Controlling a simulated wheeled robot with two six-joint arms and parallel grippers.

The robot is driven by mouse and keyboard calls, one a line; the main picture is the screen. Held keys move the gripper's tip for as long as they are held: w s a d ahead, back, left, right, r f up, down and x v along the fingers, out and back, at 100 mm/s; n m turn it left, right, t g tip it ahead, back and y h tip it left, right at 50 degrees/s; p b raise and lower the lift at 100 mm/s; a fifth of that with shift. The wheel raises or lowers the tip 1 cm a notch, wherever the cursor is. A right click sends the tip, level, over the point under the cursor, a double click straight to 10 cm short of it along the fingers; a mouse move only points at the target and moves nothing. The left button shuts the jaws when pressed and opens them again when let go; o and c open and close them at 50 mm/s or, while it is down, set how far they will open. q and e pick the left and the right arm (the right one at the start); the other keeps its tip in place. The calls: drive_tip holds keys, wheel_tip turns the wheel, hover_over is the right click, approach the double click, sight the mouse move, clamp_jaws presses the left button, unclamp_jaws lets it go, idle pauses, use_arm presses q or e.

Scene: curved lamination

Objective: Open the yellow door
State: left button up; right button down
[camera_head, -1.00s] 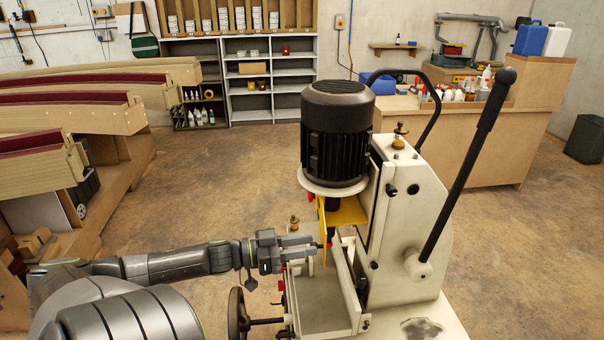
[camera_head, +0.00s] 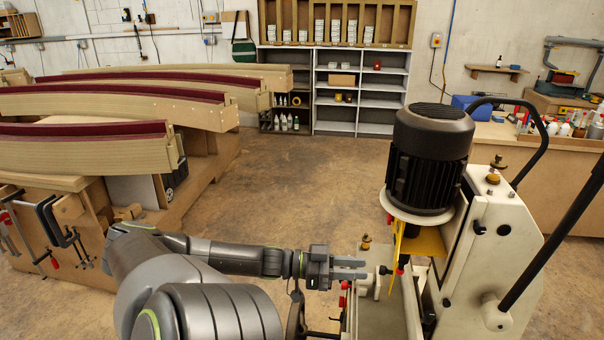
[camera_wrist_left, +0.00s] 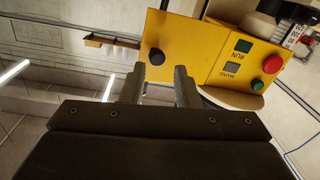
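The yellow door (camera_head: 395,276) is a narrow upright panel below the black motor of the white machine, seen nearly edge-on. In the left wrist view its yellow face (camera_wrist_left: 183,40) shows a round black knob (camera_wrist_left: 156,57). My left gripper (camera_head: 358,268) points right toward the door, just left of the knob (camera_head: 385,270). In the left wrist view my left gripper (camera_wrist_left: 160,82) has its two fingers apart with nothing between them, and the knob lies beyond the tips. My right gripper is not in view.
The machine's black motor (camera_head: 430,158) and white body (camera_head: 505,235) stand right of the door. A yellow control box (camera_wrist_left: 245,62) with a red button sits beside the door. Curved laminated beams (camera_head: 90,150) lie at left. The floor behind the arm is clear.

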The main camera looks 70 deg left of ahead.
use_arm(q)
drive_tip(key=v, duration=1.2)
drive_tip(key=shift+s, duration=0.3)
drive_tip(key=shift+a+r, duration=0.1)
